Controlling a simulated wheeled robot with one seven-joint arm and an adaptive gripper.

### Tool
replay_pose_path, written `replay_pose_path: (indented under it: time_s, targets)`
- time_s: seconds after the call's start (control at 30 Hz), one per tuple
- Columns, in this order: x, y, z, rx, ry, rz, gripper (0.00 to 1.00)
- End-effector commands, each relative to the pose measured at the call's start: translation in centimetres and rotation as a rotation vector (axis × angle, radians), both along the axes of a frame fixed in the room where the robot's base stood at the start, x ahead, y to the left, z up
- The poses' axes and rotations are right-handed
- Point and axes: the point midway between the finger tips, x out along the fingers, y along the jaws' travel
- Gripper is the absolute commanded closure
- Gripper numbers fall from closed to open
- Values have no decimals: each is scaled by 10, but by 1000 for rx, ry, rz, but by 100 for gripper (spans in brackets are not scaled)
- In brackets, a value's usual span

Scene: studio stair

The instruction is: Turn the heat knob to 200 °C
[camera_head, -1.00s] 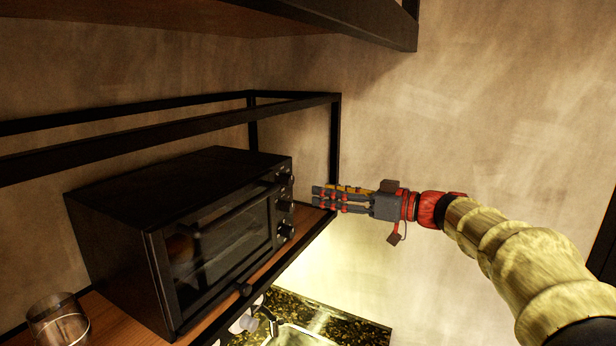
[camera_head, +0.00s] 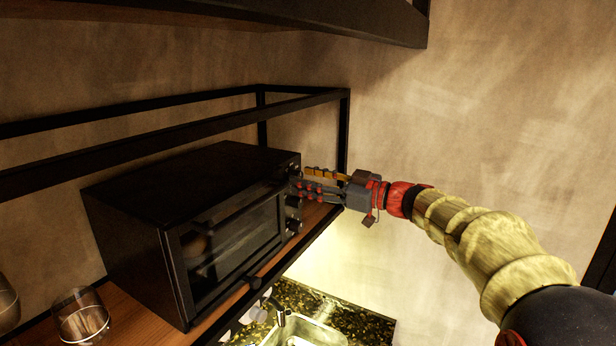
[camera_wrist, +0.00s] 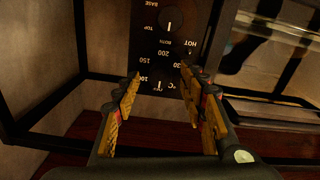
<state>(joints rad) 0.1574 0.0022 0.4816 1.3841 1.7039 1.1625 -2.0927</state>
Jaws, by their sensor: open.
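The black toaster oven (camera_head: 195,170) stands on the wooden shelf, its door facing right and its knobs in a column at the door's right end. In the wrist view, its dark control panel (camera_wrist: 205,20) shows marks 100, 150, 200 and 230 around the heat knob (camera_wrist: 159,84). A small white mark shows low on this dark knob; its exact setting is hard to read. My gripper (camera_head: 302,177) is open at the upper end of the knob column, partly hiding it. In the wrist view my gripper's fingers (camera_wrist: 160,78) stand either side of the heat knob; contact cannot be told.
Another knob (camera_wrist: 170,18) with a white pointer sits above on the panel. A black shelf frame (camera_head: 343,135) rises close behind my gripper. Glasses (camera_head: 82,316) stand at the lower left. A sink (camera_head: 310,332) lies below; the space right of the shelf is open.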

Motion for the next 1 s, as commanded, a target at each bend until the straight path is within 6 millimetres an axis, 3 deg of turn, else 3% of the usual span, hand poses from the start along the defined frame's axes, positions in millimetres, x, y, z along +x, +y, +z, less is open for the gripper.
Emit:
replay_pose_path:
  time_s: [0.27, 1.0]
  targets:
    - [1, 1, 0, 0, 0, 0, 58]
    - [1, 1, 0, 0, 0, 0, 100]
